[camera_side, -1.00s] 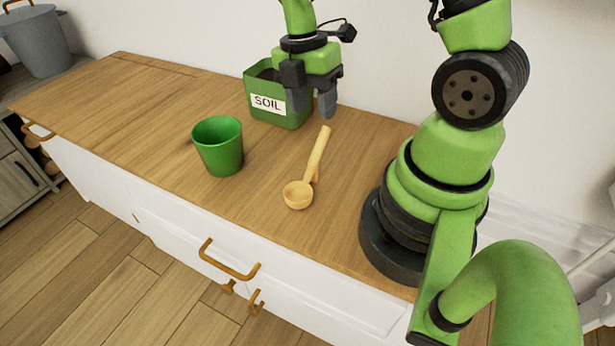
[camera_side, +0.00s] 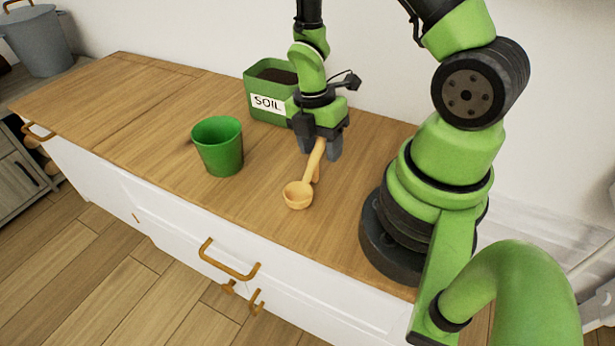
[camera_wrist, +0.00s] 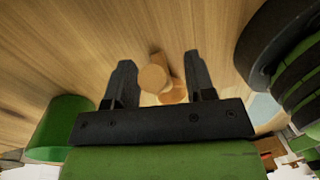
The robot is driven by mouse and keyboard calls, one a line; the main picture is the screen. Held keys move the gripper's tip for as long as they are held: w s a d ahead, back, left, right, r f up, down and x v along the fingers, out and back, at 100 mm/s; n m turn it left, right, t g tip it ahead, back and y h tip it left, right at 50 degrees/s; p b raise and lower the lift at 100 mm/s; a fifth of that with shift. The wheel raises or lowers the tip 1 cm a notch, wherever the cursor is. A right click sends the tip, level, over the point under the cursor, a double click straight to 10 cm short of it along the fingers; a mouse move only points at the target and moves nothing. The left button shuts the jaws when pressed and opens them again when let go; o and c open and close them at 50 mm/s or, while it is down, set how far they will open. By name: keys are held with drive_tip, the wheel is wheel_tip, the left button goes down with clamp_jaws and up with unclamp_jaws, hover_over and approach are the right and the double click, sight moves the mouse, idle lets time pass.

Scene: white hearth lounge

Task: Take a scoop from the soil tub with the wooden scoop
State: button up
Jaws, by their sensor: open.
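A green pot (camera_side: 219,150) stands on the counter, left of the scoop; its green side also shows in the wrist view (camera_wrist: 62,128). The counter's left part (camera_side: 120,100) is clear. A grey bucket (camera_side: 37,42) stands far left.

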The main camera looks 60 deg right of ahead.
clamp_jaws()
drive_tip(key=shift+r, duration=0.15)
wheel_tip(320, 180, up, 9)
drive_tip(key=shift+r, duration=0.1)
drive_tip(key=shift+w+r+m, duration=0.2)
drive_tip(key=shift+r+m, duration=0.05)
drive_tip(key=shift+m, duration=0.15)
drive_tip(key=w+a+r+m+t, duration=0.1)
drive_tip(key=w+a+r+m, duration=0.1)
drive_tip(key=m, duration=0.6)
drive_tip(key=w+a+r+m+y, duration=0.1)
drive_tip(key=w+a+m, duration=0.3)
drive_tip(key=m, duration=0.4)
drive_tip(key=shift+w+a+r+t+y, duration=0.3)
drive_tip(key=shift+w+a+r+t, duration=0.1)
drive_tip(key=shift+w, duration=0.1)
